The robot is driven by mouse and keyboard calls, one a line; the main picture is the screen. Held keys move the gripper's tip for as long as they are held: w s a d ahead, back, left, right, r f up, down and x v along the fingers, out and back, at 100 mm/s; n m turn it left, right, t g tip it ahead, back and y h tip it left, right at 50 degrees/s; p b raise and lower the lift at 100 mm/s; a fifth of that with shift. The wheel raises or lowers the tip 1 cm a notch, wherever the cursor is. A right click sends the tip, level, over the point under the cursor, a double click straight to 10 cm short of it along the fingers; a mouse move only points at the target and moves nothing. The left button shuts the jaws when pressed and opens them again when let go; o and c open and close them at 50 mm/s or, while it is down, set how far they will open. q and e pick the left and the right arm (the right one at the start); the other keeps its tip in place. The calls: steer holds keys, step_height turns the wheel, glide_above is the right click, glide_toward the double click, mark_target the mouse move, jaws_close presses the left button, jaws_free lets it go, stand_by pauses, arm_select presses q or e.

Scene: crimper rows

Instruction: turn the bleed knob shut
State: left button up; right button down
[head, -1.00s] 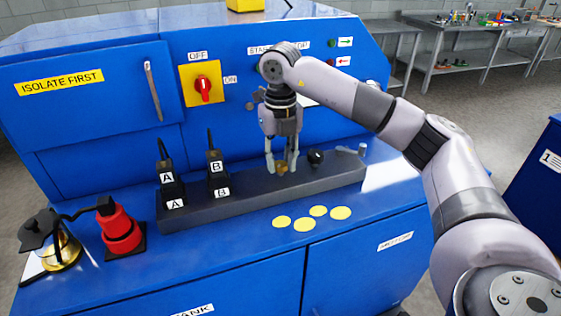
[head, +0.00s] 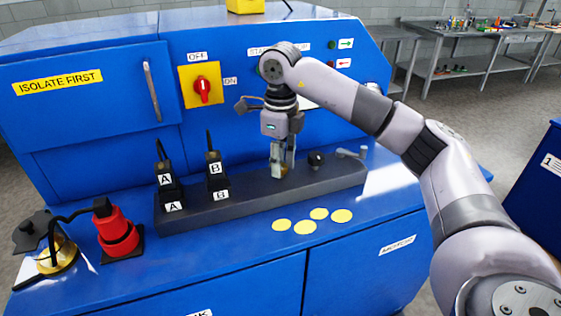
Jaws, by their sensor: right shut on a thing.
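My right gripper (head: 282,164) points down over the dark manifold bar (head: 240,203) on the blue machine. It is shut on a small brass knob (head: 278,170) on top of the bar, which its fingers mostly hide. I take this to be the bleed knob. A black round knob (head: 316,159) stands on the bar just right of the fingers, apart from them. My left gripper is not in view.
Plugs A (head: 166,180) and B (head: 215,170) stand upright at the bar's left part. A red cylinder (head: 117,231) and a brass-based device (head: 57,253) stand at the left. Several yellow discs (head: 305,227) lie in front. A red switch (head: 203,86) is behind.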

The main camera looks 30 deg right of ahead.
stand_by(0.4)
steer(key=c, duration=1.3)
jaws_free()
step_height(320, 180, up, 12)
